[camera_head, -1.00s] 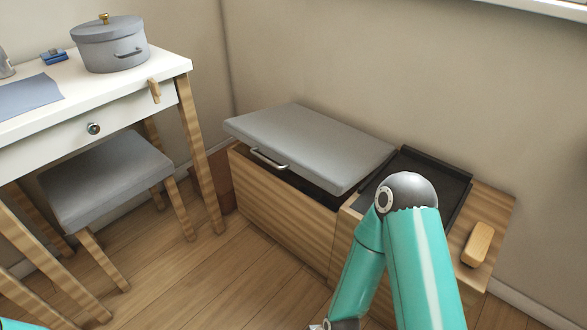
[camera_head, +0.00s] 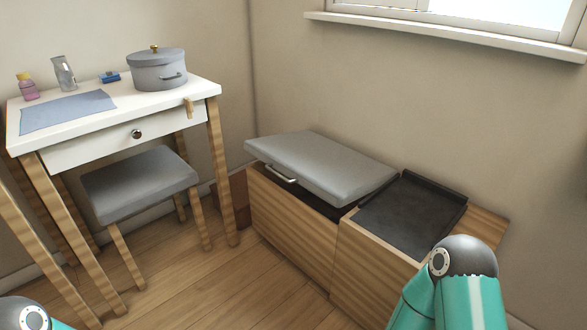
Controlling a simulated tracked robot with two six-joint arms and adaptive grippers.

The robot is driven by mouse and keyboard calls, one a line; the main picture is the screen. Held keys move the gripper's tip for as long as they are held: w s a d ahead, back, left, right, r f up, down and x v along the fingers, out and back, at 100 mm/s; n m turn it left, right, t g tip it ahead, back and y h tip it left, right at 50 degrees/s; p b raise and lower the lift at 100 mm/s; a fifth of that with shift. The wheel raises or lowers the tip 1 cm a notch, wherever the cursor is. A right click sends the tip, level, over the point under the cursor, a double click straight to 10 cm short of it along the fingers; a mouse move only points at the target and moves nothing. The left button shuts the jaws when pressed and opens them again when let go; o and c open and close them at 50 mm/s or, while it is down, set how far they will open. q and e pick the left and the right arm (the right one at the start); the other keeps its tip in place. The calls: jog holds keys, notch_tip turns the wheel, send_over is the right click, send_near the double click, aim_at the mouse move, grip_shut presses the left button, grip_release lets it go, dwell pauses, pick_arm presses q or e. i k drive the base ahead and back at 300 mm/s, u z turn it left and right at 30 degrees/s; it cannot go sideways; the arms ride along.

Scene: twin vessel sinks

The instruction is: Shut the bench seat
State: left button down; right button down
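The bench seat (camera_head: 322,166) is a grey padded lid with a metal handle (camera_head: 281,173) on its front edge. It is tilted partly open above the wooden bench box (camera_head: 291,228), with a dark gap showing under its front edge. My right arm comes in at the bottom right, in front of the bench's right part, but its gripper is out of the picture. Only a rounded joint of my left arm shows at the bottom left corner, and its gripper is out of the picture too.
A black tray (camera_head: 449,191) lies on the bench's right section. A white table (camera_head: 176,100) with a grey pot (camera_head: 158,74) stands at left, with a grey stool (camera_head: 139,184) in front. The wooden floor (camera_head: 222,291) before the bench is clear.

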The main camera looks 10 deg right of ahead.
aim_at(339, 175)
jog(key=z, duration=0.05)
jog(key=i, duration=1)
